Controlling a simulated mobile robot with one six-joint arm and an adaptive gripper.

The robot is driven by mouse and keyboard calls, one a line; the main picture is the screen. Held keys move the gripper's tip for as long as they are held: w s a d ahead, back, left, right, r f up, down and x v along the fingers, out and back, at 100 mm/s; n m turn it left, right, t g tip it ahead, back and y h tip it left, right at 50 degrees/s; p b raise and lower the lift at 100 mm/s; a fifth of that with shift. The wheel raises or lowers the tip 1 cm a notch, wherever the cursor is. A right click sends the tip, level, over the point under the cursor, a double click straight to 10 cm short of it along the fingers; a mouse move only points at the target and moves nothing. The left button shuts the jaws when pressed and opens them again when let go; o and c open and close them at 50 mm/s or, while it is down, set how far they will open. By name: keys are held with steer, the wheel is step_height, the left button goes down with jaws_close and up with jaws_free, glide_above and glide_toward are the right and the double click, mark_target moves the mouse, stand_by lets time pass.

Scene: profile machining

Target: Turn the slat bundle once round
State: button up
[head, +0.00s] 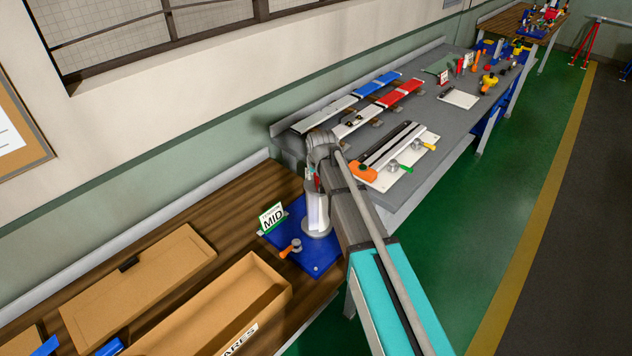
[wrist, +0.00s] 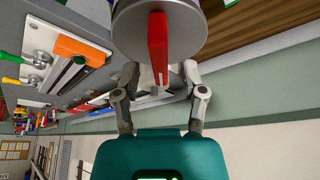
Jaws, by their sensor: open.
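The MID station is a blue plate (head: 303,257) on the wooden bench. On it a pale upright piece (head: 317,208) stands on a grey round base (head: 318,230); I take this for the slat bundle, but its slats are not clearly told apart. In the wrist view my gripper (wrist: 160,75) is open, its two fingers apart. A red bar (wrist: 158,45) shows between and beyond the fingers, in front of a grey round body (wrist: 185,30). I see no clear grip on it. In the head view my arm hides part of the fingers.
A green-and-white MID sign (head: 271,215) and an orange-handled clamp (head: 291,247) sit on the blue plate. Cardboard boxes (head: 137,277) lie at the left. The grey bench (head: 440,110) holds red, blue and white slats (head: 399,94), a fixture (head: 392,160) and tools. Green floor is free at right.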

steer(key=shift+w+a+f+b, duration=0.1)
steer(key=shift+w+f+b, duration=0.15)
steer(key=shift+f+b, duration=0.25)
steer(key=shift+f, duration=0.1)
steer(key=shift+c, duration=0.2)
jaws_close()
